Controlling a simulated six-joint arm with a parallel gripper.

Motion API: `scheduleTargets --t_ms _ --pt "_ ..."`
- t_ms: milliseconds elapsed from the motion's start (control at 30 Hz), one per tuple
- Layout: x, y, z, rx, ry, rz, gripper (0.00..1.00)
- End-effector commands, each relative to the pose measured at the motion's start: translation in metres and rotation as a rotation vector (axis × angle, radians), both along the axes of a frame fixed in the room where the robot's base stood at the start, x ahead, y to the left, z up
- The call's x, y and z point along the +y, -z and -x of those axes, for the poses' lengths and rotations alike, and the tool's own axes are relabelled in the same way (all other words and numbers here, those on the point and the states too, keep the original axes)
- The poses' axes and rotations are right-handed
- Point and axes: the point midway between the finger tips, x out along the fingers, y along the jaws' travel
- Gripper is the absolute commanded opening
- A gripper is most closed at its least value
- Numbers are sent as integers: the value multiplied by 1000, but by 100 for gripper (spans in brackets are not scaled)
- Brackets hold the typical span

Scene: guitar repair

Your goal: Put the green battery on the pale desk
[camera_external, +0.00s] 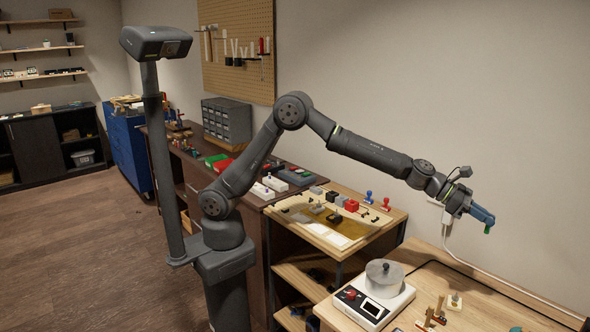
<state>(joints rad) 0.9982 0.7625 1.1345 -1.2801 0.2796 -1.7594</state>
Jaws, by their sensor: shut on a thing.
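My gripper (484,219) is at the right of the view, at the end of the outstretched arm, with its jaws pointing right and down. It is shut on a small green thing, the green battery (487,229), of which only a little shows below the fingertips. The battery is held in the air, apart from any surface. The pale desk (462,281) is at the lower right, below my gripper; its right and front parts run out of the picture.
On the pale desk are a white device (402,302) with a round metal pot (384,278), small wooden pieces (434,314) and a small pale item (454,301). A white cable (520,292) runs along its back. A cluttered wooden bench (345,242) stands to the left. Bare desk lies right of the device.

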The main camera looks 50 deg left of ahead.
Motion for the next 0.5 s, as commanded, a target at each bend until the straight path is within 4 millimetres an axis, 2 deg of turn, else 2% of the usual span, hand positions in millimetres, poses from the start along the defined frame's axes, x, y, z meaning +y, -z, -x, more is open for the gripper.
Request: scheduleTargets --t_ms 267,500 --pt "0 38 1 4 0 -2 0" --pt "0 89 0 6 -1 -5 0"
